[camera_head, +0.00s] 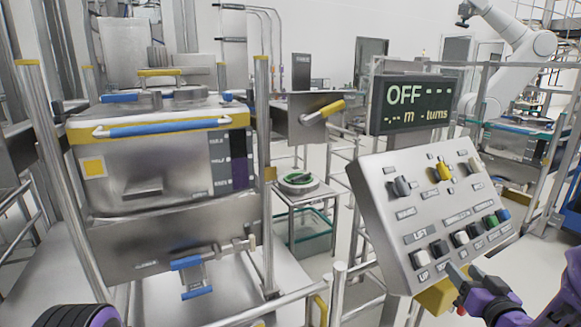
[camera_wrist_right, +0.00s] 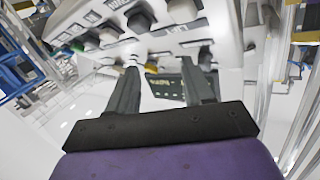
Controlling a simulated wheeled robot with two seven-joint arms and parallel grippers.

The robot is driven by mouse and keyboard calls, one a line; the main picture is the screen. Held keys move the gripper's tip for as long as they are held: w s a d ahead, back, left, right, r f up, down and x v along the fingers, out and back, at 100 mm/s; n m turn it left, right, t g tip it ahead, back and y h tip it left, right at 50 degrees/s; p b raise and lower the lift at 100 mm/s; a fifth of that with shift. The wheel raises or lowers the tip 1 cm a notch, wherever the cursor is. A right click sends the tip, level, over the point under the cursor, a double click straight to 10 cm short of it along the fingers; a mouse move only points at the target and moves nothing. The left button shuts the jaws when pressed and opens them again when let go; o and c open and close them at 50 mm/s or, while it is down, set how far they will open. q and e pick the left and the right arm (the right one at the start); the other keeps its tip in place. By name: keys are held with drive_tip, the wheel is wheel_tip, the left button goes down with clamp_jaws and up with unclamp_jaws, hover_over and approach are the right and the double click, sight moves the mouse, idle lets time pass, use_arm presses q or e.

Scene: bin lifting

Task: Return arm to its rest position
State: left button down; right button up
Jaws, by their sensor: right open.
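My right gripper (camera_head: 458,277) is at the lower right of the head view, just below the lower front edge of the grey control panel (camera_head: 398,228). In the right wrist view the same gripper (camera_wrist_right: 166,84) is open, with its two dark fingers apart and nothing held between them. The panel's buttons and knobs lie beyond the fingertips there. I cannot tell whether a fingertip touches the panel. The dark display (camera_head: 412,103) above the panel reads OFF. The steel bin (camera_head: 160,165) with a blue handle stands at the left in its frame. My left gripper is out of view.
Metal rails (camera_head: 262,312) run along the front, below the bin and the panel. A small stand (camera_head: 302,195) with a round dish stands between them. A white robot arm (camera_head: 515,50) is at the back right. Some floor shows between the bin and the panel.

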drive_tip(key=s+a+f+m+g+h, duration=0.1)
drive_tip(key=s+a+f+g, duration=0.1)
drive_tip(key=f, duration=0.5)
drive_tip(key=s+a+f+m+g+h, duration=0.1)
drive_tip(key=s+f+g, duration=0.1)
drive_tip(key=f, duration=0.5)
drive_tip(key=s+a+f+g, duration=0.3)
drive_tip(key=s+f, duration=0.4)
drive_tip(key=s, duration=0.2)
drive_tip(key=s+a+f+m+g, duration=0.1)
drive_tip(key=s+a+f+g, duration=0.2)
drive_tip(key=s+f, duration=0.4)
drive_tip(key=s+a+f+g, duration=0.3)
drive_tip(key=s+f, duration=0.4)
drive_tip(key=s, duration=0.4)
drive_tip(key=shift+s+f+m+g+y, duration=0.15)
drive_tip(key=shift+f+m+g+y, duration=0.15)
drive_tip(key=shift+f, duration=0.05)
